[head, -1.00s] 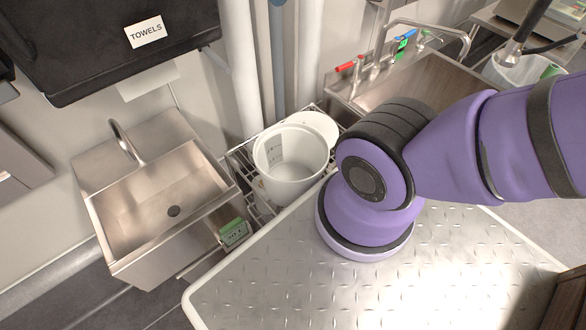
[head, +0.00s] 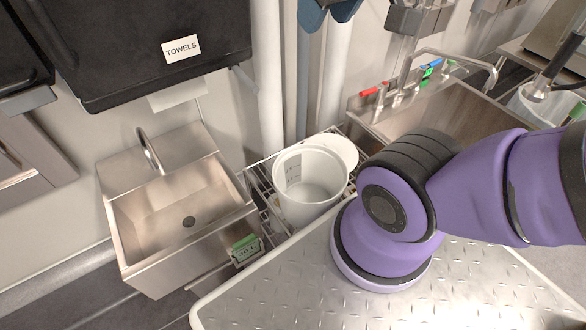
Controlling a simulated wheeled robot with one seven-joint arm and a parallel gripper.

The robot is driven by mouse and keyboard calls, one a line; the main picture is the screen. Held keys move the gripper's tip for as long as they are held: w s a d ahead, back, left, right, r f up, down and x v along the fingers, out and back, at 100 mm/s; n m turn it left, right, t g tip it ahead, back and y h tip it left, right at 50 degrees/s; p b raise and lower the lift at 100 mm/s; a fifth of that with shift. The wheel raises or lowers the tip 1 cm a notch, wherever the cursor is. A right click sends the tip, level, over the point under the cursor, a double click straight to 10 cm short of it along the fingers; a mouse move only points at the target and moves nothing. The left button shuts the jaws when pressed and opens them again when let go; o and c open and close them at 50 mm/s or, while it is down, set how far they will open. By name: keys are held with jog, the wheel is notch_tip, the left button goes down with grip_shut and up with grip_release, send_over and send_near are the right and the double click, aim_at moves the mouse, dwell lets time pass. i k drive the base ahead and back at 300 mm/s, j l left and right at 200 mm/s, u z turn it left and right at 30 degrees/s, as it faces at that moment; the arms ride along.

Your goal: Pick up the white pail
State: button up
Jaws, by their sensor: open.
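The white pail (head: 325,178) stands open and upright on a wire rack (head: 264,190), between the small steel sink and the larger steel sink. I see into it from above, and it looks empty apart from some dark marks on its inner wall. A white round lid-like piece (head: 341,149) shows behind its right rim. My purple arm is just right of the pail in the picture, with a gap to it. My gripper is out of view.
The small sink (head: 140,222) with a tap is at left, a green-and-dark tag (head: 246,249) at its front corner. The larger sink (head: 450,118) is behind my arm. Vertical pipes (head: 266,75) rise behind the pail. A black towel dispenser (head: 150,40) hangs at upper left.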

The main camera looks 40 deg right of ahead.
aim_at(309, 179)
jog(key=k+j+z, duration=0.1)
jog(key=z, duration=0.25)
jog(key=k+z, duration=0.35)
